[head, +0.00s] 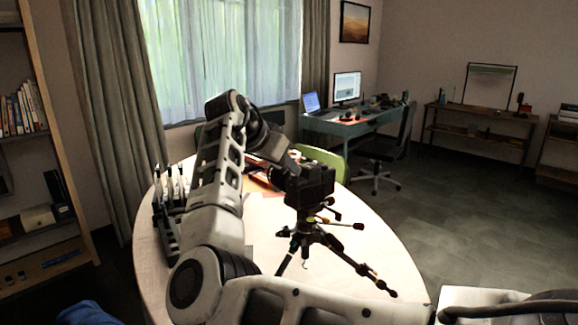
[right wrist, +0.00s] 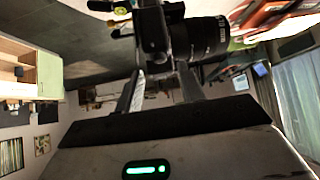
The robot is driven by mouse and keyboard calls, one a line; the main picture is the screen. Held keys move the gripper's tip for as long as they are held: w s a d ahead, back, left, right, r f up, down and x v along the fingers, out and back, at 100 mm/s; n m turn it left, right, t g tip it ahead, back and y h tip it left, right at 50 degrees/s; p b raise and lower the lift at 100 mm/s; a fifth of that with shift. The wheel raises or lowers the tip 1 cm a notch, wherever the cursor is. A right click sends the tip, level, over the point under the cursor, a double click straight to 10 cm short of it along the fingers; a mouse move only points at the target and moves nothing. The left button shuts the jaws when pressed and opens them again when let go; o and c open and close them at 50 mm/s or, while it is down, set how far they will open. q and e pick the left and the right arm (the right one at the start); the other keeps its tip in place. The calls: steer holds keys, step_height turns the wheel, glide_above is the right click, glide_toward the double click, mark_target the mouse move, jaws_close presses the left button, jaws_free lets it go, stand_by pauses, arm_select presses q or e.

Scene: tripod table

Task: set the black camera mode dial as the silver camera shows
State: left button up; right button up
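The black camera (head: 312,186) sits on a small black tripod (head: 318,238) on the round table. Its dial cannot be made out. In the right wrist view its black lens (right wrist: 200,38) shows beyond the fingers. My right gripper (head: 287,172) is at the upper left side of the camera in the head view, partly hidden by the arm. In the right wrist view the right gripper's fingers (right wrist: 162,78) stand apart, with the camera and tripod parts close past their tips. Contact cannot be told. No silver camera can be made out. My left gripper is out of view.
The round table (head: 370,232) has free room right of the tripod. A dark rack (head: 168,215) with several upright items stands at its left edge. Orange-red items (head: 262,178) lie behind the camera. A green chair (head: 324,160) stands at the table's far side.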

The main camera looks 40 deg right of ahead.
steer(key=shift+x, duration=1.4)
jaws_close()
steer(key=shift+s+d+n+t+y+p, duration=0.15)
steer(key=shift+n+t+y, duration=0.1)
steer(key=shift+n+t, duration=0.6)
steer(key=shift+s+a+n+t+y+p, duration=0.1)
steer(key=shift+n+t+y, duration=0.35)
steer(key=shift+n, duration=0.65)
steer(key=shift+s+d+n+t+y+p, duration=0.1)
steer(key=shift+s+n+t+p, duration=0.05)
steer(key=shift+n+t, duration=0.75)
